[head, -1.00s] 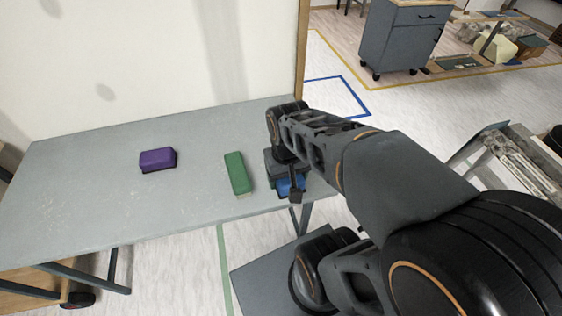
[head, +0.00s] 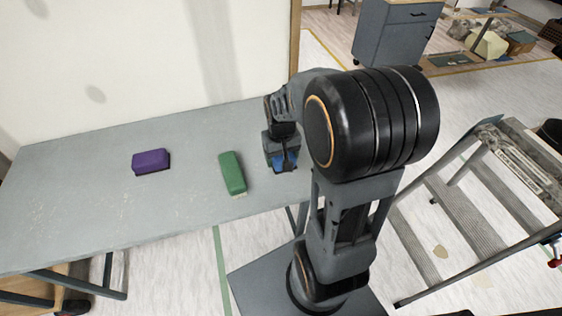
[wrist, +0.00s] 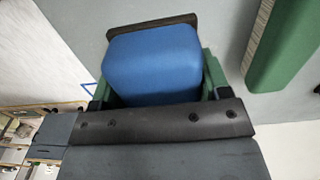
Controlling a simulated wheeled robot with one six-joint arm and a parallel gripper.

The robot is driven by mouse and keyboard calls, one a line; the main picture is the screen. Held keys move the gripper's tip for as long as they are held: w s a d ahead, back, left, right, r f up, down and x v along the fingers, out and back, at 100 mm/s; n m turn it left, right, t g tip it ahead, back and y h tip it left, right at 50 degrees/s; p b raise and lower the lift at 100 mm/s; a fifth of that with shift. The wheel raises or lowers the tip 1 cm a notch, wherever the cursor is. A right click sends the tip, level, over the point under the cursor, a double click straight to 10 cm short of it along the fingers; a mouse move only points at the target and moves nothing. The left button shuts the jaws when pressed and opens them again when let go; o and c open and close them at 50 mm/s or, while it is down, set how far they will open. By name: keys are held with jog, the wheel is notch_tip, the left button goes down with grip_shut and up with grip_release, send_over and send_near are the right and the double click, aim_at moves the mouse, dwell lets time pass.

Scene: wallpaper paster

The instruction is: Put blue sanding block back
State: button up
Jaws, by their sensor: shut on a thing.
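The blue sanding block (head: 286,162) is held in my gripper (head: 283,165) over the right end of the grey table (head: 80,190). In the wrist view the blue block (wrist: 152,62) fills the space between the fingers, with its rounded face showing. My gripper is shut on it. In the head view the gripper hides much of the block, and I cannot tell whether it touches the table. A green block (head: 232,173) lies on the table just left of my gripper; it also shows in the wrist view (wrist: 282,45). A purple block (head: 151,161) lies further left.
A stepladder (head: 475,200) stands on the floor to the right of the table. A grey drawer cabinet (head: 395,38) stands at the back. A wall (head: 130,60) runs behind the table. The table's left part is mostly clear.

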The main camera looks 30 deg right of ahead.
jog(key=shift+w+d+f, duration=0.25)
jog(key=shift+w+f, duration=0.2)
jog(key=shift+f, duration=0.15)
jog(key=shift+w+d+f, duration=0.2)
jog(key=shift+w+f, duration=0.2)
jog(key=shift+f, duration=0.15)
jog(key=f, duration=0.1)
jog(key=w+f, duration=0.1)
jog(key=f, duration=0.1)
jog(key=shift+d, duration=0.2)
jog(key=shift+f, duration=0.35)
jog(key=shift+s+f, duration=0.1)
jog(key=shift+f, duration=0.05)
jog(key=shift+f+b, duration=0.25)
jog(key=shift+b, duration=0.15)
jog(key=o, duration=1)
jog(key=shift+c, duration=0.2)
jog(key=shift+r, duration=0.1)
